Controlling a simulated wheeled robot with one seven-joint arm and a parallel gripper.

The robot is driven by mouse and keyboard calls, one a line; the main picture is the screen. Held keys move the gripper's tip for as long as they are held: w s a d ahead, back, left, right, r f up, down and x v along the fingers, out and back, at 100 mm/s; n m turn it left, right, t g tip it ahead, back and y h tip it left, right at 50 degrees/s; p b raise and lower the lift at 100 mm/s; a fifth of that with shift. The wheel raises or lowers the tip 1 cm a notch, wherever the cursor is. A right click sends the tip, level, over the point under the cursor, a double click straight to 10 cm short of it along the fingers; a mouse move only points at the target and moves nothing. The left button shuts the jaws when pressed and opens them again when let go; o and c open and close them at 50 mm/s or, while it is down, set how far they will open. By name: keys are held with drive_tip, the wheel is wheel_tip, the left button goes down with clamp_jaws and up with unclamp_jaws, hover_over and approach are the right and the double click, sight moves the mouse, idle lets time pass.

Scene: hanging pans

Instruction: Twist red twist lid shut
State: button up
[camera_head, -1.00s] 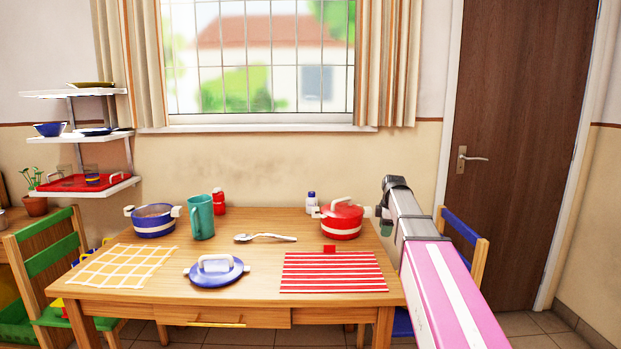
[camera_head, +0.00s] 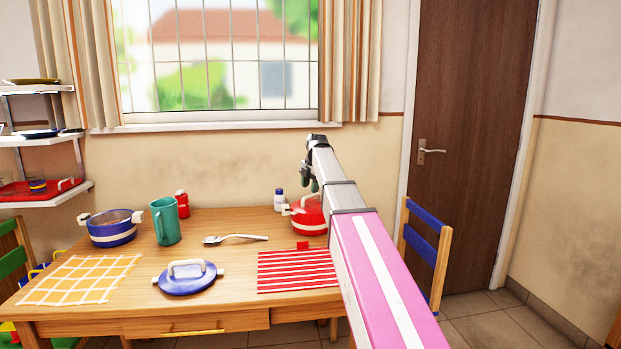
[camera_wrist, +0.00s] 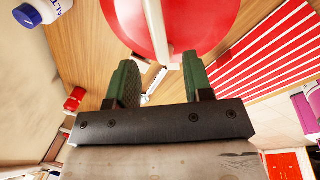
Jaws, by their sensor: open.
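The red pot (camera_head: 310,229) with a white band stands at the right of the table, partly hidden by my arm. Its red lid (camera_head: 302,205) sits on top with a light handle. In the wrist view the red lid (camera_wrist: 205,22) fills the top, its white handle (camera_wrist: 155,25) running down the middle. My gripper (camera_wrist: 158,72) is open, its green fingers apart with the handle's near end in the gap between them in the picture. I cannot tell whether they touch it. In the head view my gripper (camera_head: 309,178) is just above the lid.
A white bottle with a blue cap (camera_head: 279,199) stands close behind the pot. A striped red mat (camera_head: 297,271) lies in front. A spoon (camera_head: 235,239), green mug (camera_head: 165,221), blue pot (camera_head: 112,233) and blue lid (camera_head: 188,283) are left. A blue chair (camera_head: 427,248) stands right.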

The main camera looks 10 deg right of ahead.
sight(309, 196)
drive_tip(key=shift+w+a+f, duration=0.1)
drive_tip(key=shift+w+f, duration=0.05)
drive_tip(key=shift+f, duration=0.75)
drive_tip(key=shift+w+a+f, duration=0.1)
drive_tip(key=shift+f, duration=0.85)
drive_tip(key=shift+w+a+f, duration=0.1)
drive_tip(key=shift+w+f, duration=0.05)
drive_tip(key=shift+f, duration=0.75)
clamp_jaws()
drive_tip(key=shift+m, duration=0.9)
drive_tip(key=shift+m+h, duration=0.3)
drive_tip(key=shift+m, duration=0.7)
